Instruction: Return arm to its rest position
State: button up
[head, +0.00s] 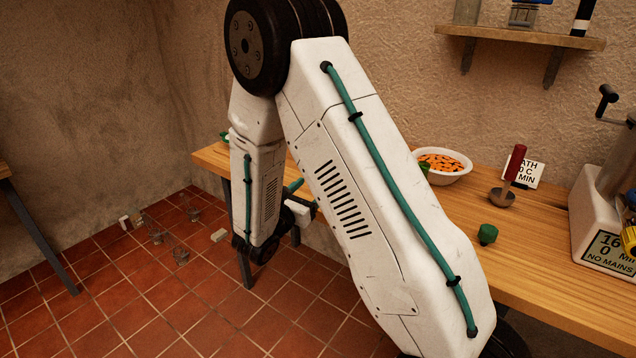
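My white arm fills the middle of the head view, bent at a black joint at the top. Its forearm hangs down to a dark wrist beside the front of the wooden bench (545,255). My gripper (303,210) shows only in part, as a pale piece to the right of the wrist. The arm's large link hides what lies further right, and the fingertips cannot be made out. I cannot tell whether it is open or holds anything.
Several glass jars (181,255) stand on the tiled floor. A shelf (520,37) is above.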

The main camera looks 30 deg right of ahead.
jog(key=shift+s+a, duration=0.2)
jog(key=shift+a, duration=0.25)
jog(key=shift+f, duration=0.1)
jog(key=s+r+m+g+y, duration=0.3)
jog(key=s+m+g+y, duration=0.4)
jog(key=s+m+g, duration=0.9)
jog(key=s+a+r+m+t+y, duration=0.6)
jog(key=s+a+r+t+y, duration=0.4)
jog(key=s, duration=0.5)
jog(key=shift+s+a+r+y, duration=0.3)
jog(key=shift+a+r+y, duration=0.2)
jog(key=shift+a+r, duration=0.2)
